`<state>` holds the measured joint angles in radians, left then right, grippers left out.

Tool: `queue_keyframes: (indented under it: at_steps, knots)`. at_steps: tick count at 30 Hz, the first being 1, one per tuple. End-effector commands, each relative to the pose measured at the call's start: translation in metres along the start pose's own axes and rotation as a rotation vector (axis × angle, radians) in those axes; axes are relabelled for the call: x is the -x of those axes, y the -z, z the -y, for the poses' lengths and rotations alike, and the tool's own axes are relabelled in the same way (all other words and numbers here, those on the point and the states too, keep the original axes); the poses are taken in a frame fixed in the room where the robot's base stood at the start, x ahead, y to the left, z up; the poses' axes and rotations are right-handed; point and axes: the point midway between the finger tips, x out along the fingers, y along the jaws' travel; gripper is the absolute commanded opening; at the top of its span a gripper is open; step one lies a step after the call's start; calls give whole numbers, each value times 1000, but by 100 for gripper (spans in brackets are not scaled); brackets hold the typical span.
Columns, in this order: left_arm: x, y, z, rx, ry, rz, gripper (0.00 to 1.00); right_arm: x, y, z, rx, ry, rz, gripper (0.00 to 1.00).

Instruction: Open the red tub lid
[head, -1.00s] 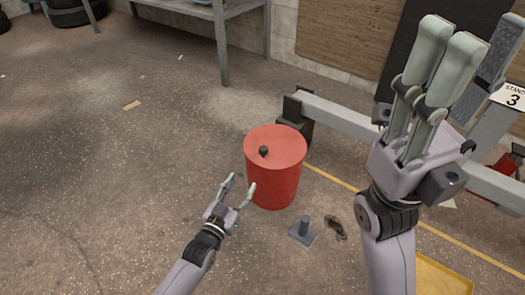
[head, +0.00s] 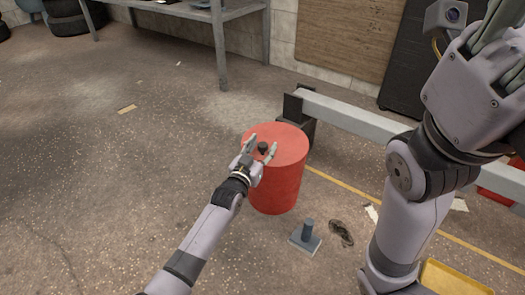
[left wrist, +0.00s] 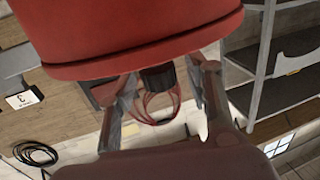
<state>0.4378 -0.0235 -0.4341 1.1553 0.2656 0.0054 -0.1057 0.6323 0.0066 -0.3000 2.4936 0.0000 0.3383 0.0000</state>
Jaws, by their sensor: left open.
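The red tub (head: 276,192) stands upright on the floor with its round red lid (head: 288,146) on top. A small dark knob (head: 263,149) sits on the lid. My left gripper (head: 261,145) is open, its two fingers on either side of the knob in the head view; I see no contact.
A grey beam (head: 355,118) runs behind the tub to the right. A grey block with a post (head: 306,238) and a small dark item (head: 341,232) lie in front. A yellow tray (head: 452,278) is at lower right.

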Motion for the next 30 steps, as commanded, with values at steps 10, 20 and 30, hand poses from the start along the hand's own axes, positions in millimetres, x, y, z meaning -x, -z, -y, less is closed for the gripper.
queue_keyframes:
  at_steps: [10,20,30]
  knots:
    - [-5,0,0,0,0,1,46,-2,4,1,1,4,-11,40]
    - [-5,0,0,0,0,0,27,-2,4,1,1,4,-12,40]
    - [-5,0,0,0,0,0,5,-2,4,1,1,4,-11,40]
